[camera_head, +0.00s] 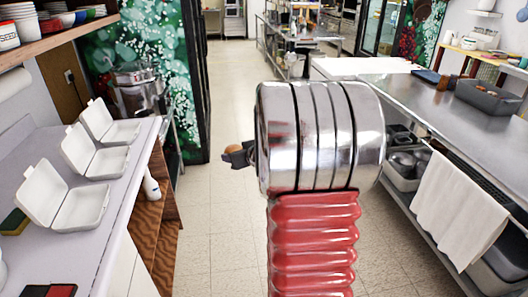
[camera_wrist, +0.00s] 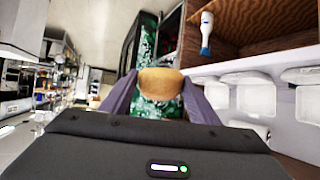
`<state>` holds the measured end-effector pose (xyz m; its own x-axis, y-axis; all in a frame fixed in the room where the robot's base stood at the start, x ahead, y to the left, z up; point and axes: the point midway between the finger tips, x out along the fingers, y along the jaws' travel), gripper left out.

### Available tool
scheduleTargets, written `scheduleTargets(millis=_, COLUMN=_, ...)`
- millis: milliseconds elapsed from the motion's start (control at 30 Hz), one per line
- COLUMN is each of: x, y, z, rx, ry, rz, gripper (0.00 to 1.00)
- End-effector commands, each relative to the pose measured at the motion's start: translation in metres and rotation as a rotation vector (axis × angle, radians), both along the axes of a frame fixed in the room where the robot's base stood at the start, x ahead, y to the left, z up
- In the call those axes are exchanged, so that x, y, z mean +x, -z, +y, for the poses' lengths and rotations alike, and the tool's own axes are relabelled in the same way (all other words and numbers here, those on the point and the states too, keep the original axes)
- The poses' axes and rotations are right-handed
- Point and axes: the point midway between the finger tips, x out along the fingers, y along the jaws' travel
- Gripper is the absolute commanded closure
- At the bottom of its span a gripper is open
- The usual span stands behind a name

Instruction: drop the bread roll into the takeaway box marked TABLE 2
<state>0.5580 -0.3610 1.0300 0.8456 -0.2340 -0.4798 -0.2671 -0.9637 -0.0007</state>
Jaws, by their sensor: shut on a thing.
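The bread roll (camera_head: 237,148) is small and brown, held in the air over the aisle floor, right of the left counter. My gripper (camera_head: 235,156) is shut on it; in the wrist view the roll (camera_wrist: 160,82) sits between the two fingers. Three white takeaway boxes with lids open stand in a row on the left counter: a near one (camera_head: 80,211), a middle one (camera_head: 100,163) and a far one (camera_head: 122,132). No TABLE 2 marking is readable on any box. Boxes also show at the right of the wrist view (camera_wrist: 256,98), apart from the roll.
The left counter (camera_head: 85,255) also holds a sponge (camera_head: 15,222). A bottle (camera_head: 151,188) stands on the shelf below. A shelf with dishes (camera_head: 55,42) overhangs the counter's far left. A steel counter (camera_head: 440,95) lines the right. The aisle floor is clear.

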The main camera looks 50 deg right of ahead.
Motion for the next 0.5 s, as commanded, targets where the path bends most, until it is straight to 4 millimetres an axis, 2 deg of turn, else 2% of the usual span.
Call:
scheduleTargets(millis=33, x=0.010, y=0.001, z=0.018, rx=0.001, ry=-0.018, rz=0.000, gripper=0.66)
scheduleTargets(millis=200, x=0.034, y=0.004, z=0.073, rx=0.000, ry=-0.059, rz=0.000, gripper=0.66)
scheduleTargets(millis=500, x=0.059, y=0.015, z=0.171, rx=0.001, ry=-0.128, rz=0.001, gripper=0.66)
